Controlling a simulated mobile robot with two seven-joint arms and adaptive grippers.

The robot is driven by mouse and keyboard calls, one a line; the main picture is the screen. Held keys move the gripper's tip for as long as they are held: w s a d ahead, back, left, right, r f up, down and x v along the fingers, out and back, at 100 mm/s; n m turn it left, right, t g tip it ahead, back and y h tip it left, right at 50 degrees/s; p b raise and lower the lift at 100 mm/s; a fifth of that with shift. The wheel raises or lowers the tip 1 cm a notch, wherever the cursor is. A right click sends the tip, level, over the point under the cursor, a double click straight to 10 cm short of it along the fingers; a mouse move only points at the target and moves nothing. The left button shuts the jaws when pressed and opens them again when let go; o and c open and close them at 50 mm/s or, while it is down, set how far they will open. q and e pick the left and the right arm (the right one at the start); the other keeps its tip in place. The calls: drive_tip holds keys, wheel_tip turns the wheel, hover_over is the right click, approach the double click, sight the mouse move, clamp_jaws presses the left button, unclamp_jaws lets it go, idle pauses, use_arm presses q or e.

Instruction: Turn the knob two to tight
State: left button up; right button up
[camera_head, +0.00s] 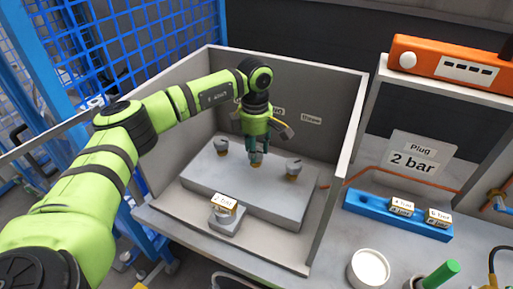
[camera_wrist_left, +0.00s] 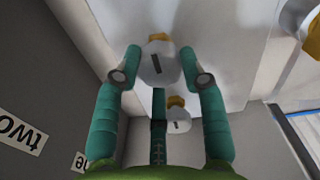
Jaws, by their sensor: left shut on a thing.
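In the head view three grey knobs with orange-brown bases stand in a row on a pale grey block (camera_head: 276,207) inside an open-topped box. The left knob (camera_head: 221,146) and right knob (camera_head: 293,166) are free. My left gripper (camera_head: 256,160) points down over the middle knob and mostly hides it. In the left wrist view its teal fingers are shut on both sides of a grey knob (camera_wrist_left: 158,62) with a dark line mark. A second knob (camera_wrist_left: 178,122) shows between the fingers, and part of another (camera_wrist_left: 296,18) at the upper right. My right gripper is not in view.
A small "2 bar" piece (camera_head: 225,211) stands at the block's front. Box walls (camera_head: 341,165) enclose the block. To the right are a blue rack (camera_head: 375,211) with labelled pieces, a "Plug 2 bar" sign (camera_head: 411,160), a white cup (camera_head: 369,268) and an orange unit (camera_head: 450,62).

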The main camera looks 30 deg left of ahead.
use_arm(q)
drive_tip(key=o, duration=1.1)
drive_tip(key=shift+s+a+f, duration=0.2)
drive_tip(key=shift+a+f, duration=0.05)
drive_tip(key=shift+a, duration=0.1)
drive_tip(key=shift+o, duration=0.2)
drive_tip(key=shift+a, duration=0.1)
drive_tip(key=shift+w+r, duration=0.1)
drive_tip(key=shift+w+d+r, duration=0.1)
drive_tip(key=shift+d+r, duration=0.1)
drive_tip(key=shift+r, duration=0.4)
wheel_tip(320, 180, up, 11)
drive_tip(key=shift+a, duration=0.2)
drive_tip(key=shift+f, duration=0.15)
